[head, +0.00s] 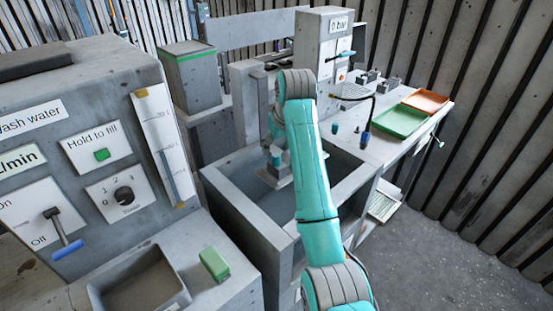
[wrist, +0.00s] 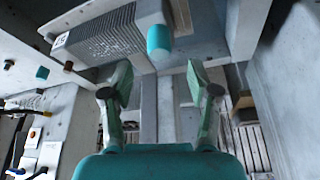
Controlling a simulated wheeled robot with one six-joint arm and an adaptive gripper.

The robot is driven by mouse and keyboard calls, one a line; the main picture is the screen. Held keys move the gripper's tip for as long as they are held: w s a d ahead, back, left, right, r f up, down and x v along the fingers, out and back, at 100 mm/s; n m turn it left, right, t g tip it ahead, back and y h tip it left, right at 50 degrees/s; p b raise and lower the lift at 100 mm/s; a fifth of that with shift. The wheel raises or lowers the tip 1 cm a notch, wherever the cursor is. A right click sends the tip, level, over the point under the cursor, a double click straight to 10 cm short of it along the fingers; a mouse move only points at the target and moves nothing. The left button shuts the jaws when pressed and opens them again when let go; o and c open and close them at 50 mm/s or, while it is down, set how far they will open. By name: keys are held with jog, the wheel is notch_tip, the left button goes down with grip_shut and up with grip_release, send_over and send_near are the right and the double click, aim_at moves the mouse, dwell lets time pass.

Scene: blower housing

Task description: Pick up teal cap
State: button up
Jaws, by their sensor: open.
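A teal cap (wrist: 158,40), a short rounded cylinder, sits at the end of a grey ribbed housing (wrist: 105,38) in the wrist view. In the head view it seems to be the small teal shape (head: 277,158) on the grey housing (head: 275,178) over the basin. My gripper (wrist: 158,78) is open and empty, its two green-padded fingers apart. The cap shows just past the fingertips, between them in the picture and not touched. In the head view my arm partly hides the gripper. A second, smaller teal piece (head: 335,128) stands on the counter, also in the wrist view (wrist: 42,73).
The concrete basin walls (head: 235,205) surround the housing. A green tray (head: 402,120) and an orange tray (head: 427,101) lie on the right counter near a dark hose with a blue nozzle (head: 366,137). A control panel (head: 110,150) stands left, with a green block (head: 214,264) before it.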

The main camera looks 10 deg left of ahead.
aim_at(276, 154)
jog(key=shift+x, duration=2.65)
jog(key=shift+d, duration=0.1)
jog(key=c, duration=1)
